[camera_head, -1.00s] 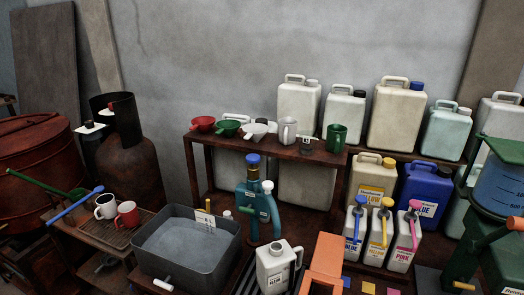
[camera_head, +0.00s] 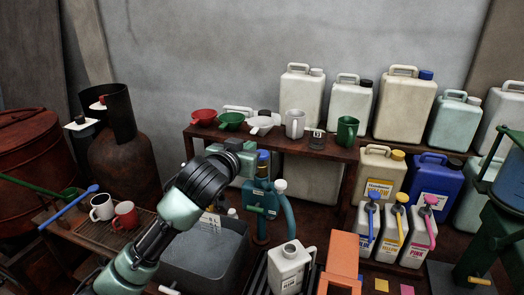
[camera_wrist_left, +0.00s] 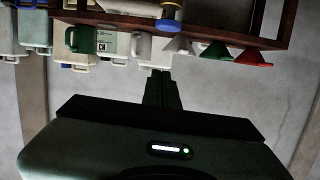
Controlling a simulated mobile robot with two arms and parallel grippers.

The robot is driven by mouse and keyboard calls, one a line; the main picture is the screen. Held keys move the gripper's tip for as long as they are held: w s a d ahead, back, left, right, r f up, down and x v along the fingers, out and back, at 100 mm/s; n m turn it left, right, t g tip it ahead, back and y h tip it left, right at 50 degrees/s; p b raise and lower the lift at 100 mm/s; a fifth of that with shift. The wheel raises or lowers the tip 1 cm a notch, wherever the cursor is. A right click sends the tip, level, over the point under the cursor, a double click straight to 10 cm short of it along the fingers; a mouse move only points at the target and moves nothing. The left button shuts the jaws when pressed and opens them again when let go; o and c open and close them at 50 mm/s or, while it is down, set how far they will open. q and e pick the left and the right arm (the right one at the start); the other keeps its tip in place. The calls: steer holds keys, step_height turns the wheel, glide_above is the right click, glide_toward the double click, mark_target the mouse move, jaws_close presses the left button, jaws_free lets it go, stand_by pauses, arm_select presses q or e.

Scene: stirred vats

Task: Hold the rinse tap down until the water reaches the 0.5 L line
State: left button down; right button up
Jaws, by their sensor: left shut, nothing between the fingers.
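The rinse tap is a teal column (camera_head: 260,196) with a blue knob (camera_head: 264,156) on top and a curved pipe ending in a white cap. A white jug (camera_head: 289,268) with an open mouth and a dark label stands in front of it. I cannot make out a water level or a 0.5 L line. My left gripper (camera_head: 246,160) is beside the blue knob in the head view; whether it touches cannot be told. Its dark fingers (camera_wrist_left: 160,78) are together and empty in the left wrist view. My right gripper is not in view.
A grey basin (camera_head: 237,268) stands left of the tap, partly behind my left arm. A brown shelf (camera_head: 318,148) with funnels and cups is behind it. An orange block (camera_head: 343,257) and several pump bottles stand to the right. Two mugs (camera_head: 124,218) are at left.

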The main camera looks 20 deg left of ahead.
arm_select(q)
steer(key=shift+f, duration=0.1)
steer(key=w+f+p, duration=0.4)
steer(key=w+f, duration=0.2)
steer(key=w, duration=0.3)
steer(key=shift+w+f, duration=0.2)
steer(key=shift+w, duration=0.2)
steer(key=shift+f, duration=0.1)
